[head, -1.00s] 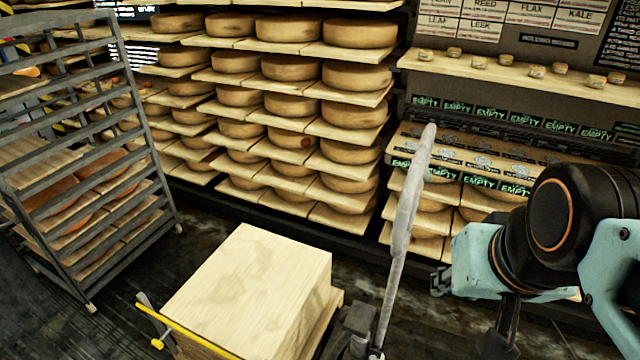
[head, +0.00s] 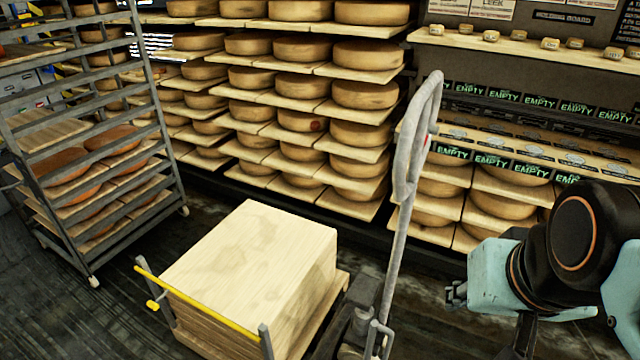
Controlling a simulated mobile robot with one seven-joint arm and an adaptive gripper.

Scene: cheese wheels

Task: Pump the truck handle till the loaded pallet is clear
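The truck handle (head: 400,215) is a grey bar with a loop at its top, standing nearly upright right of centre in the head view. Its foot meets the pump unit (head: 357,328) at the bottom edge. The loaded pallet (head: 336,298) carries a stack of pale boards (head: 250,250) left of the handle. Whether the pallet touches the floor cannot be seen. My gripper (head: 456,293) is to the right of the handle and apart from it, partly hidden by my arm. Its fingers are small and dark, and I cannot tell how far they are open.
A yellow bar (head: 196,300) on short posts runs along the stack's front left. A grey wheeled rack (head: 165,150) with cheeses stands at the left. Shelves of cheese wheels (head: 361,94) line the back. Dark floor (head: 120,310) is clear between rack and stack.

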